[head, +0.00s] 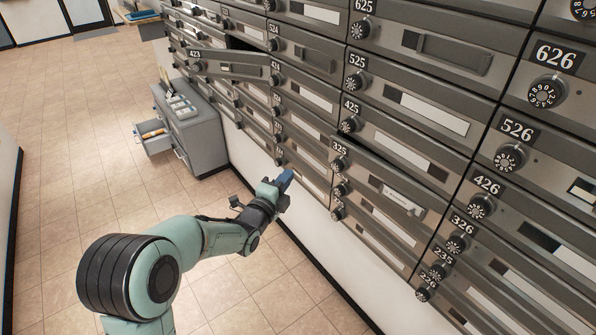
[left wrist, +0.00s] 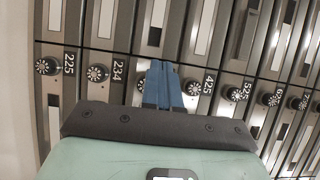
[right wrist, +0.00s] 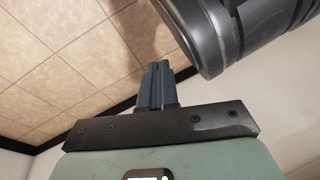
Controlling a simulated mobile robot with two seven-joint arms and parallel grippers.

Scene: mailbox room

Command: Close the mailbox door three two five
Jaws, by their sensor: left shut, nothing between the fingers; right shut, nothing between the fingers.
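Mailbox door 325 (head: 375,178) is in the lower middle of the head view, with its number plate and dial at its left end. It appears to stand slightly out from the doors around it; how far is hard to tell. My left gripper (head: 286,178) is shut and empty, with blue fingertips, left of door 325 and apart from it in the picture. In the left wrist view its fingers (left wrist: 164,85) point at the mailbox wall and hide part of it between plates 234 and 425. My right gripper (right wrist: 158,84) is shut and empty, away from the mailboxes.
Mailbox door 423 (head: 230,68) stands open farther left, with a dark gap above it. A grey cabinet (head: 196,135) with an open drawer (head: 151,138) stands on the floor at left. The tiled floor between my left arm and the wall is clear.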

